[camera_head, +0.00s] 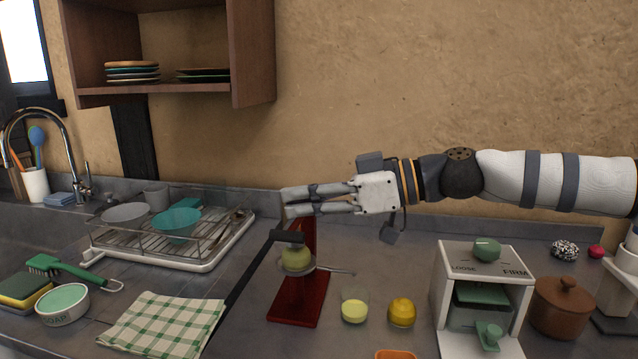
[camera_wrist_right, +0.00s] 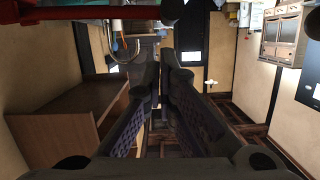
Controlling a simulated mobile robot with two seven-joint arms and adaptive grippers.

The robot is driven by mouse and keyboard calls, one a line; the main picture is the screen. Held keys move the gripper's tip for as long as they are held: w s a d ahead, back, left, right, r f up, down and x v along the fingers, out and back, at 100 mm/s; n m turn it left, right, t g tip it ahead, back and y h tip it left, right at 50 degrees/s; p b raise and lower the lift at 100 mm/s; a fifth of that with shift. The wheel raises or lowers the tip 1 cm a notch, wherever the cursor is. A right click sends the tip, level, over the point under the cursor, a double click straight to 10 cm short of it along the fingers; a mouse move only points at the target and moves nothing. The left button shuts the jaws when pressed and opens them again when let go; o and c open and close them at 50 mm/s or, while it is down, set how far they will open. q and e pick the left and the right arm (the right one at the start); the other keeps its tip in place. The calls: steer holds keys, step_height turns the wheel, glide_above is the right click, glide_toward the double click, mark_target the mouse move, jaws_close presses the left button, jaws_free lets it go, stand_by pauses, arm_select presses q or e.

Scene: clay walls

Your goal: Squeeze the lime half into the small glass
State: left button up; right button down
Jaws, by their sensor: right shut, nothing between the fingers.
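A red press stand (camera_head: 311,255) with a black lever (camera_head: 262,262) stands on the counter. The lever slants down to the left. My right gripper (camera_head: 284,203) is shut and empty, pointing left at the height of the red post's top. Its fingers (camera_wrist_right: 167,55) also show in the right wrist view. My left gripper is out of view.
A yellow fruit (camera_head: 402,312) sits right of the glass. Further right are a white LOOSE/FIRM box (camera_head: 450,262) and a brown lidded pot (camera_head: 561,308). A checked cloth (camera_head: 163,326), a dish rack (camera_head: 200,255) and a soap bowl (camera_head: 63,303) lie left.

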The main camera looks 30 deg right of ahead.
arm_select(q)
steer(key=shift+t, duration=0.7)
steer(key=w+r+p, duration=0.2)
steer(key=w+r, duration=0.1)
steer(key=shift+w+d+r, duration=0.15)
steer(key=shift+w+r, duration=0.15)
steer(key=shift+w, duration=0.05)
arm_select(e)
steer(key=r+v, duration=0.1)
steer(key=v, duration=0.9)
steer(key=shift+w+d+r, duration=0.2)
steer(key=shift+d+r, duration=0.05)
